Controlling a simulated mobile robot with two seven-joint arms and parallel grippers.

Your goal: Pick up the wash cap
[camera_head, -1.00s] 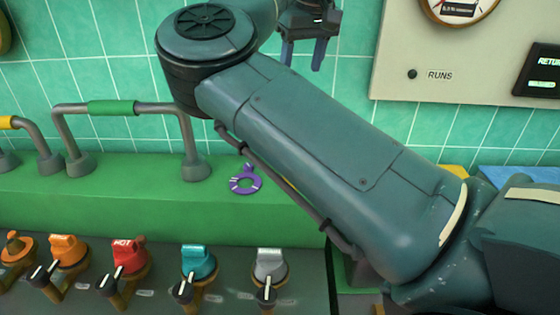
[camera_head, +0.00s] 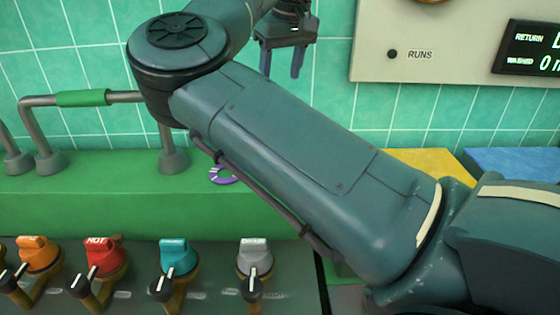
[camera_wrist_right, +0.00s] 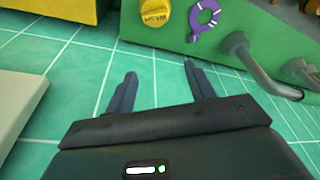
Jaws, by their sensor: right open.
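A round yellow cap (camera_wrist_right: 155,13) with dark lettering, apparently the wash cap, sits on the green ledge (camera_wrist_right: 172,32) at the top of the right wrist view. The lettering is too small to read surely. In the head view my right arm hides the cap. My right gripper (camera_head: 281,66) is open and empty in front of the tiled wall, above the ledge. In the wrist view its fingers (camera_wrist_right: 160,72) point toward the cap and stay apart from it. My left gripper is not in view.
A purple ring (camera_head: 219,179) lies on the ledge beside the cap, partly behind my arm. Grey pipes (camera_head: 38,125) rise from the ledge to the left. Yellow (camera_head: 425,160) and blue (camera_head: 515,160) blocks stand at the right. Several valve handles (camera_head: 178,255) line the front.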

